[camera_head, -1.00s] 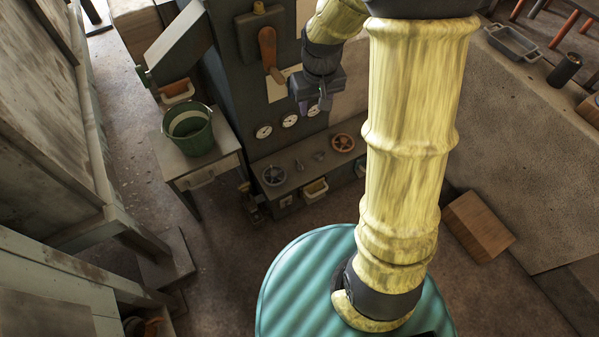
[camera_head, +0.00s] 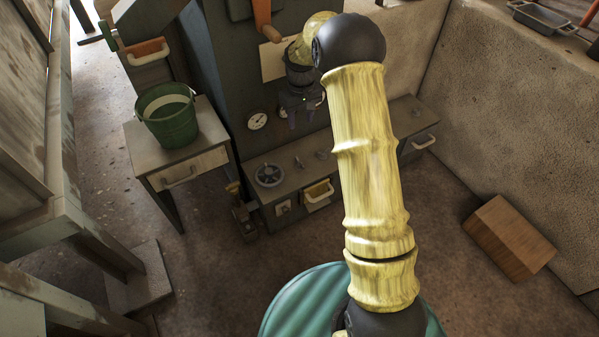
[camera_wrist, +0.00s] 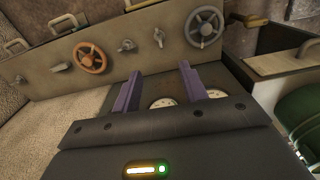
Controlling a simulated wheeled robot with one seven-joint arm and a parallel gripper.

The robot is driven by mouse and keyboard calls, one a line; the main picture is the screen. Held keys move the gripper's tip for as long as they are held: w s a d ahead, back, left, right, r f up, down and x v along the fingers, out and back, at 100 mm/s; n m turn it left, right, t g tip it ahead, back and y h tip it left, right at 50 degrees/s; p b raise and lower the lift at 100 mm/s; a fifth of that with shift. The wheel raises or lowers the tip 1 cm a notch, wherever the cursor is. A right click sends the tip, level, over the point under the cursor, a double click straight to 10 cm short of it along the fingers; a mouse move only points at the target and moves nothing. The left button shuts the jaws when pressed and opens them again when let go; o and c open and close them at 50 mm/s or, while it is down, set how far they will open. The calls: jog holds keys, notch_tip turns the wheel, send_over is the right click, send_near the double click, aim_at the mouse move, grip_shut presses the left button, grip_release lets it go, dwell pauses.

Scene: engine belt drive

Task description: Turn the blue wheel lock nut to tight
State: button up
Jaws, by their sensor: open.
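A dark grey-blue spoked wheel (camera_head: 268,175) lies at the left end of the low bench top. It also shows in the wrist view (camera_wrist: 204,28), upper right. Small grey lever-like nuts stand on the same top: one (camera_wrist: 158,37) close beside this wheel, another (camera_wrist: 126,46) farther left. The nearer one also shows in the head view (camera_head: 299,162). None looks clearly blue, and I cannot read their tightness. My gripper (camera_head: 301,116) is open and empty, apart from the nuts. Its two purple fingers (camera_wrist: 160,72) point toward the bench in the wrist view.
A copper-coloured wheel (camera_wrist: 90,58) shows in the wrist view; my arm hides it in the head view. Round gauges (camera_head: 258,121) sit on the dark panel behind the bench. A green bucket (camera_head: 170,122) stands on a side table. A wooden box (camera_head: 509,238) lies on the floor at right.

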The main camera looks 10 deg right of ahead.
jog(key=b, duration=0.2)
send_over(300, 164)
notch_tip(300, 164, down, 6)
jog(key=shift+r, duration=0.3)
notch_tip(300, 164, down, 18)
jog(key=b, duration=0.9)
jog(key=shift+r, duration=0.25)
grip_shut()
